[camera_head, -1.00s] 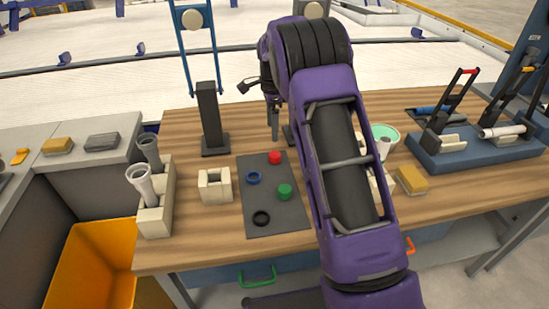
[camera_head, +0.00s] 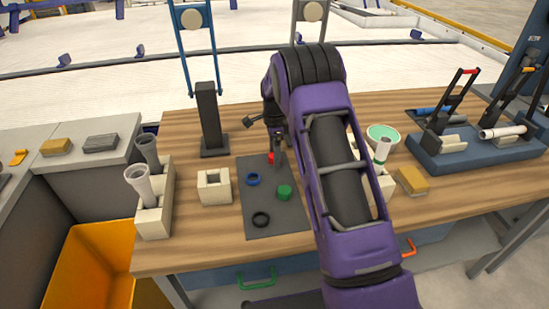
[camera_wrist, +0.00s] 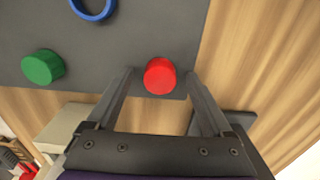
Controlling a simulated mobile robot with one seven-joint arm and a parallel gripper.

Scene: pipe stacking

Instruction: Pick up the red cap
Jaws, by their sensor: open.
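The red cap (camera_wrist: 160,76) sits near a corner of the dark grey mat (camera_wrist: 120,30). In the wrist view it shows between the tips of my open gripper (camera_wrist: 161,78), with a gap on either side. In the head view the red cap (camera_head: 271,157) is mostly hidden behind my gripper (camera_head: 277,155), which points down over the mat's far end. The gripper holds nothing. I cannot tell how far the fingertips are above the mat.
A green cap (camera_head: 284,192), a blue ring (camera_head: 253,179) and a black ring (camera_head: 261,219) lie on the mat. A dark post (camera_head: 210,118) stands at the back left. A square beige block (camera_head: 214,187) and a pipe holder (camera_head: 154,220) are at left.

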